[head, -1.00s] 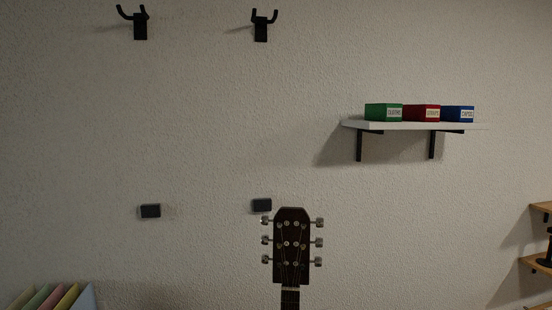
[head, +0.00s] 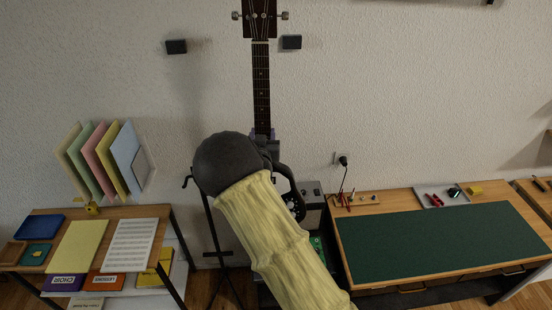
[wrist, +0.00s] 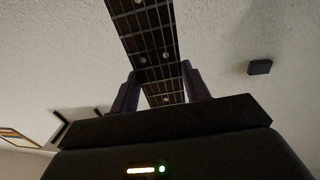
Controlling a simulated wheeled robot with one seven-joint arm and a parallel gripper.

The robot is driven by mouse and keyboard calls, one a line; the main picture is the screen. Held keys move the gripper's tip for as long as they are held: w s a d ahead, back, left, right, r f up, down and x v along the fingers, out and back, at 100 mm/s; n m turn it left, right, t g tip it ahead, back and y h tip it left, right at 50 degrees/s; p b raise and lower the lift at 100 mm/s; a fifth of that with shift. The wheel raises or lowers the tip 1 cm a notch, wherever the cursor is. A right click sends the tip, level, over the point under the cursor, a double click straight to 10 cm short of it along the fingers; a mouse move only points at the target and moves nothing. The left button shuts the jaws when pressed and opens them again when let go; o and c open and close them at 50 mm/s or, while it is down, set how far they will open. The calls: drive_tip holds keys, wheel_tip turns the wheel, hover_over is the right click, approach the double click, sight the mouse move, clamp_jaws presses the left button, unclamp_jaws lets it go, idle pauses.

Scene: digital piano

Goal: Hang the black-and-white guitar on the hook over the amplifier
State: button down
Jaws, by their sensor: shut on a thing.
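The guitar's dark headstock (head: 262,18) and fretted neck (head: 261,85) stand upright before the wall in the head view. My gripper (head: 263,133) is shut on the neck below the headstock. In the wrist view the fingers of my gripper (wrist: 161,88) lie on both sides of the neck (wrist: 146,40). A grey box (head: 312,205), perhaps the amplifier, is partly hidden right of my arm.
Small dark wall pads flank the neck, one left (head: 176,46) and one right (head: 291,42). A green-topped desk (head: 430,240) stands right. A table with books (head: 140,215) stands left, below coloured wall folders (head: 105,160). A black stand (head: 213,235) is beside my arm.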

drive_tip(key=s+a+r+n+y+b, duration=0.1)
drive_tip(key=a+r+n+y, duration=0.15)
drive_tip(key=r, duration=1.45)
drive_tip(key=s+a+r+n+y+b, duration=0.1)
drive_tip(key=a+r+y, duration=0.2)
drive_tip(key=r, duration=1.4)
drive_tip(key=s+d+r+y, duration=0.1)
drive_tip(key=s+d+r, duration=0.3)
drive_tip(key=s+r, duration=0.8)
drive_tip(key=s+d+r+n+b, duration=0.1)
drive_tip(key=s+d+r, duration=0.4)
drive_tip(key=s+r, duration=0.7)
wheel_tip(320, 180, up, 4)
drive_tip(key=shift+f+y, duration=0.25)
drive_tip(key=shift+y, duration=0.1)
